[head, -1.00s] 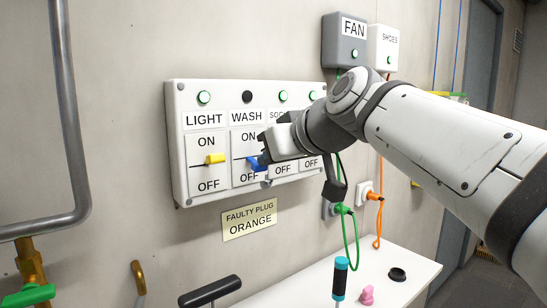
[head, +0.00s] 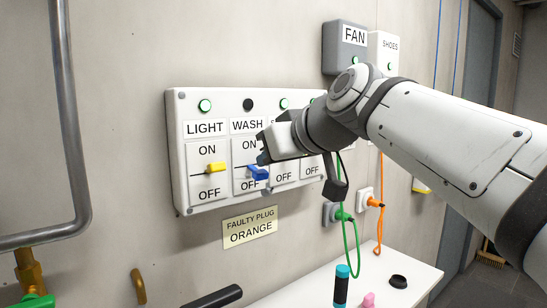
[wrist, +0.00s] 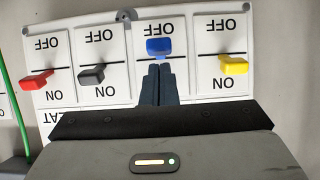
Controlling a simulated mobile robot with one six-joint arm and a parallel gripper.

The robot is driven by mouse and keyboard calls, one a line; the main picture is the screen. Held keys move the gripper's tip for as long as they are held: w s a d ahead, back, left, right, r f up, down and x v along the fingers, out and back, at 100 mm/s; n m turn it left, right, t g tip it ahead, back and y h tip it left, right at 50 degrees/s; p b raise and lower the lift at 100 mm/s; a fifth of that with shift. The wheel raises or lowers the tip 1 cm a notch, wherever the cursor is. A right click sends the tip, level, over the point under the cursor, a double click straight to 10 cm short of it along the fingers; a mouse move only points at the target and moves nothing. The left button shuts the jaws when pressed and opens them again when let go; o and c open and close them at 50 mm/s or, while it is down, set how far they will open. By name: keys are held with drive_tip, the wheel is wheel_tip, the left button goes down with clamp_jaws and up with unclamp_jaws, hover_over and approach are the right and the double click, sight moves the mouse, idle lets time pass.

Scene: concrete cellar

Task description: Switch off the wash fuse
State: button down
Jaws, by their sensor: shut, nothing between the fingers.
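The fuse panel (head: 180,200) hangs on the wall. Its WASH switch has a blue lever (head: 257,173) on the OFF side of its line, and the lamp (head: 248,105) above WASH is dark. The blue lever (wrist: 159,47) also sits on the OFF side in the upside-down wrist view. My gripper (wrist: 158,64) is shut and empty, its tips right by the lever on its ON side. I cannot tell if they touch it. In the head view my gripper (head: 262,150) is just above the lever and covers part of the WASH column.
The yellow LIGHT lever (head: 215,167) is on the ON side. The black lever (wrist: 92,75) and red lever (wrist: 37,80) are on their ON sides. A FAN box (head: 345,45) hangs above right. A white table (head: 310,287) stands below.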

drive_tip(key=s+d+r+p, duration=0.2)
drive_tip(key=s+d+r, duration=0.4)
drive_tip(key=r, duration=0.3)
drive_tip(key=shift+s, duration=0.75)
